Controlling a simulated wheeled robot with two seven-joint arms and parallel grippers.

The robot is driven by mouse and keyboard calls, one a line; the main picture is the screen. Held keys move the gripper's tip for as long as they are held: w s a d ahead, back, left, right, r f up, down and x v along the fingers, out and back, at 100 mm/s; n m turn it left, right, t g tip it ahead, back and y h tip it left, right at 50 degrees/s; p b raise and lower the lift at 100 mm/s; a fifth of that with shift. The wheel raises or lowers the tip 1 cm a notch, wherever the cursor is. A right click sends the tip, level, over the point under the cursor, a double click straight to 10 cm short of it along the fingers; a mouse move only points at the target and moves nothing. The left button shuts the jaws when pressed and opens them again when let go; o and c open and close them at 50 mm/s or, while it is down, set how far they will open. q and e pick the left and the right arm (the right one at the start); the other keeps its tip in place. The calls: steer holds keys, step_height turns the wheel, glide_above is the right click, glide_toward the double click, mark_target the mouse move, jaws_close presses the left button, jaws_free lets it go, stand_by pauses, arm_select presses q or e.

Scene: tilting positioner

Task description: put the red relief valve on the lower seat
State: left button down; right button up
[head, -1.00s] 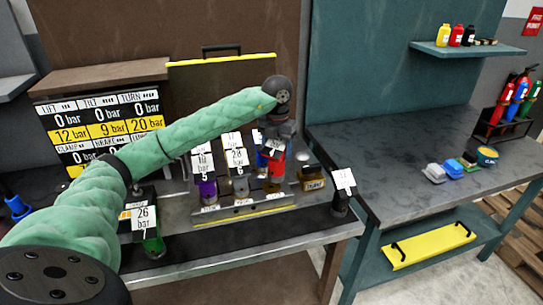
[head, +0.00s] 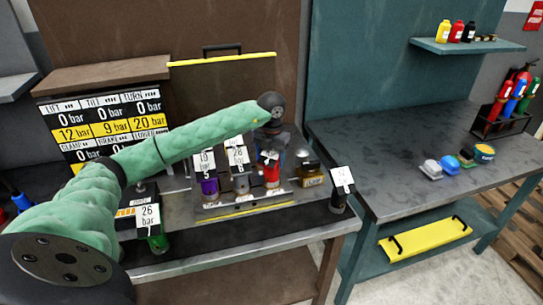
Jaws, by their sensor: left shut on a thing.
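The red relief valve (head: 271,174) is upright at the right end of the metal seat block (head: 240,209). My left gripper (head: 270,155) is shut on its top from above. The valve's foot is at or just over the right-hand seat; I cannot tell whether it is fully down. The seat labels are too small to read. A purple valve (head: 208,187) and a grey valve (head: 241,183) with white tags stand in the other seats of that row. My right gripper is not in view.
A green valve (head: 157,240) tagged 26 bar stands front left, a black tagged valve (head: 339,203) right of the block. A brass-coloured unit (head: 311,180) stands close right of the red valve. The pressure board (head: 105,125) is behind left. The right bench (head: 390,160) is mostly clear.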

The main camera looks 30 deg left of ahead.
arm_select(q)
steer(key=shift+c, duration=1.9)
jaws_free()
steer(key=shift+f, duration=0.1)
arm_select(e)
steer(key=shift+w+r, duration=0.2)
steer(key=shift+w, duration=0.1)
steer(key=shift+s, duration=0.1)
arm_select(q)
steer(key=shift+r, duration=0.25)
steer(key=shift+r+b, duration=0.25)
steer(key=shift+b, duration=0.1)
step_height(320, 180, up, 10)
steer(key=b, duration=0.4)
steer(key=shift+f, duration=0.2)
steer(key=shift+r+b, duration=0.35)
steer(key=shift+r, duration=0.5)
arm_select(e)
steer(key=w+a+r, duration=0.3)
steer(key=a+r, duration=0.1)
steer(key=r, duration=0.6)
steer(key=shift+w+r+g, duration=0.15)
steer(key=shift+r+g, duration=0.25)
